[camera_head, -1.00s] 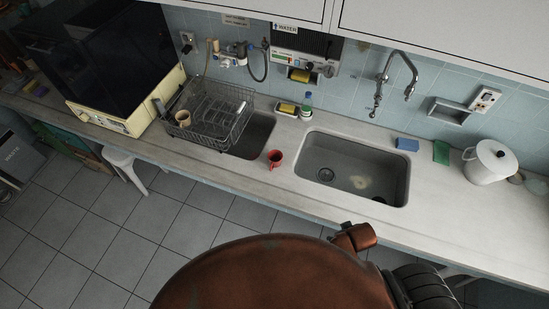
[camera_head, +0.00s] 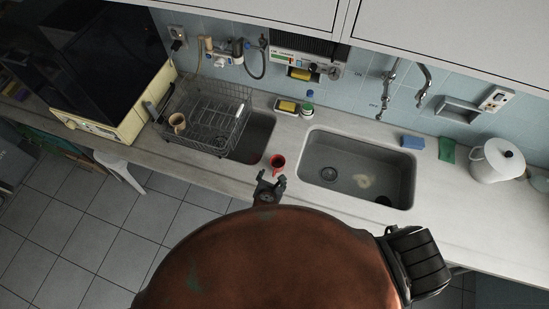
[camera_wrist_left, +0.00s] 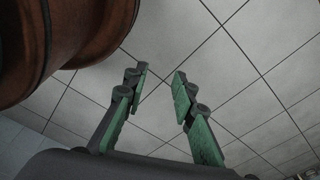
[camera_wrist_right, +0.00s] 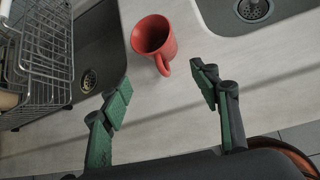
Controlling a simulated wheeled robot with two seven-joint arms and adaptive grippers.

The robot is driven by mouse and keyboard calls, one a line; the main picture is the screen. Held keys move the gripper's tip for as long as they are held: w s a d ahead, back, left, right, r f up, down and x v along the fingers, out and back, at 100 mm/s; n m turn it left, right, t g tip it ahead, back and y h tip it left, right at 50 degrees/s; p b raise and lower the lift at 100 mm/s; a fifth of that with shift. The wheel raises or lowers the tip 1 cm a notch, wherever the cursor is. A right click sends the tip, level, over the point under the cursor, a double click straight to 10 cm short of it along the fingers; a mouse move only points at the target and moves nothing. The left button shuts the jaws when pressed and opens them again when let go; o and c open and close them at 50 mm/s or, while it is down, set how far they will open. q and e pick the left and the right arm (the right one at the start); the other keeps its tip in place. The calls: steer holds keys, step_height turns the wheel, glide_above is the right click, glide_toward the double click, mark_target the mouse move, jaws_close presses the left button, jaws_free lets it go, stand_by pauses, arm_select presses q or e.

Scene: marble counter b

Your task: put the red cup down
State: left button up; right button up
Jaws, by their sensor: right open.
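The red cup (camera_head: 277,164) stands upright on the counter strip between the two sink basins, near the front. In the right wrist view the cup (camera_wrist_right: 150,36) lies just beyond my fingertips, its handle pointing toward the gripper. My right gripper (camera_head: 270,183) is at the counter's front edge, just in front of the cup. Its green-padded fingers (camera_wrist_right: 163,90) are spread apart with nothing between them; the cup is free of them. My left gripper (camera_wrist_left: 160,75) shows only in its wrist view, open and empty above the tiled floor.
A wire dish rack (camera_head: 207,115) with a beige mug (camera_head: 178,122) stands left of the cup, partly over the left basin. The right basin (camera_head: 335,172) is close on the right.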

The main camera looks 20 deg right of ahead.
mark_target(274, 171)
steer(key=shift+w+f+n, duration=0.3)
steer(key=shift+w, duration=0.25)
steer(key=shift+x, duration=0.95)
steer(key=x, duration=0.3)
steer(key=shift+w+d, duration=0.1)
steer(key=shift+d, duration=0.25)
steer(key=shift+w+d+f, duration=0.1)
steer(key=shift+w+f, duration=0.25)
steer(key=shift+f, duration=0.1)
steer(key=c, duration=0.7)
arm_select(q)
steer(key=shift+s+a+r, duration=0.15)
steer(key=shift+s+r, duration=0.1)
steer(key=shift+s, duration=0.4)
arm_select(e)
steer(key=c, duration=0.8)
